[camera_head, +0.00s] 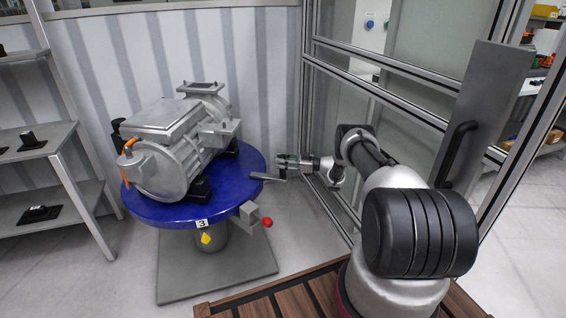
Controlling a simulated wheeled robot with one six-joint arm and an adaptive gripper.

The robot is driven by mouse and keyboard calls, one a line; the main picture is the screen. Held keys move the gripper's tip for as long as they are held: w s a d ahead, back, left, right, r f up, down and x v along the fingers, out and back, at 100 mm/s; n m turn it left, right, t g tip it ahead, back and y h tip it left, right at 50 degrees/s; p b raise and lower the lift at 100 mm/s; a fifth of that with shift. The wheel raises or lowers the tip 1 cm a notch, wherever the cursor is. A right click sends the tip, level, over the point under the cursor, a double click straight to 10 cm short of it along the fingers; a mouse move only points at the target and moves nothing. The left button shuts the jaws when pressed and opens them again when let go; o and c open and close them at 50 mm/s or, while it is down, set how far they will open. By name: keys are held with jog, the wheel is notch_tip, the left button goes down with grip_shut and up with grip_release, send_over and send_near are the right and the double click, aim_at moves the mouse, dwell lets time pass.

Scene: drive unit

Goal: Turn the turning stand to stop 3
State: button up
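The turning stand has a round blue top (165,213) that carries a grey drive unit (165,150). A white label with a 3 (201,223) sits on the front rim, roughly above a yellow pointer (206,238) on the stand's column. A grey bar handle (268,177) sticks out from the right rim. A grey bracket with a red knob (267,222) sits at the front right rim. My gripper (282,165) is at the right of the top, close to the bar handle. Whether they touch, and whether the fingers are open, is too small to tell.
A grey base plate (180,277) lies under the stand. Metal shelves (55,160) with small black items stand at the left. A framed glass partition (385,90) and a grey door panel with a black handle (455,150) are at the right, close to my arm.

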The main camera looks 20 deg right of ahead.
jog(key=o, duration=0.5)
jog(key=shift+w+d+r, duration=0.25)
jog(key=shift+w+r, duration=0.05)
jog(key=shift+w, duration=0.15)
jog(key=shift+c, duration=0.2)
jog(key=shift+f, duration=0.1)
jog(key=shift+s+d, duration=0.1)
jog(key=v, duration=0.7)
jog(key=shift+s+d, duration=0.1)
